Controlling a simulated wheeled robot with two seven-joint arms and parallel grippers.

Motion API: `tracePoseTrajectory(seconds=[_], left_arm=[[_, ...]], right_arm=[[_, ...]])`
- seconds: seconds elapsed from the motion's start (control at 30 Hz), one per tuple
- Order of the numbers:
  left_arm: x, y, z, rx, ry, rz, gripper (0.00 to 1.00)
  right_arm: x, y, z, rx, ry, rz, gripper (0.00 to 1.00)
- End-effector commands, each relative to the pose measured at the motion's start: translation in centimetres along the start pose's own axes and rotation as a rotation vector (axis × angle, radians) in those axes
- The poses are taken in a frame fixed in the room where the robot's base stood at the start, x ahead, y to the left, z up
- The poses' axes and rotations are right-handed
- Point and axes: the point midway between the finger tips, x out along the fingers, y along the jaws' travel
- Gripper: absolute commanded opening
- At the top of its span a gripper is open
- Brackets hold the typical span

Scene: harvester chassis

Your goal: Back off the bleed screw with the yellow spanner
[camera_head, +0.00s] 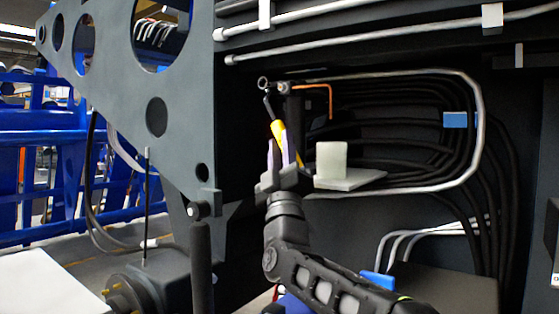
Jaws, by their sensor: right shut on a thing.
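The yellow spanner (278,130) stands tilted in the middle of the view, its dark upper end leaning up and to the left. My right gripper (281,154) is shut on its yellow handle, with pale fingers either side. The dark tip lies just below a small round metal fitting (263,83) at the left end of a pipe. I cannot tell whether the tip touches it. The bleed screw is too small to tell apart from the fittings there. My left gripper is not in view.
A silver pipe (478,120) loops round black hoses to the right. An orange bent rod (330,98) hangs near the fitting. A white block on a plate (345,180) stands right of my gripper. A dark chassis wall (185,100) is close on the left.

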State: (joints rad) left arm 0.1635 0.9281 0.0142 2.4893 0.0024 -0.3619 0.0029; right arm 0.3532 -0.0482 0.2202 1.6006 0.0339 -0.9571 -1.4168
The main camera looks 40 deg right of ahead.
Motion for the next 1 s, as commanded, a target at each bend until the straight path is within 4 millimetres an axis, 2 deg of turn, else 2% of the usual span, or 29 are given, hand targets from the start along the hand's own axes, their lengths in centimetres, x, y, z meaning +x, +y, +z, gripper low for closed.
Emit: tracePoseTrajectory(seconds=[0.5, 0.93, 1.0], left_arm=[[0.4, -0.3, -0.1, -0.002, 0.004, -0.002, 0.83], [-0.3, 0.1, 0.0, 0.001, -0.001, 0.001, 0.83], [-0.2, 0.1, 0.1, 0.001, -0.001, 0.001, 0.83]], right_arm=[[-0.1, -0.1, 0.1, 0.004, -0.003, -0.002, 0.00], [2.3, -0.1, 4.0, 0.003, -0.003, -0.002, 0.00], [2.3, -0.1, 4.0, 0.005, -0.002, -0.002, 0.00]])
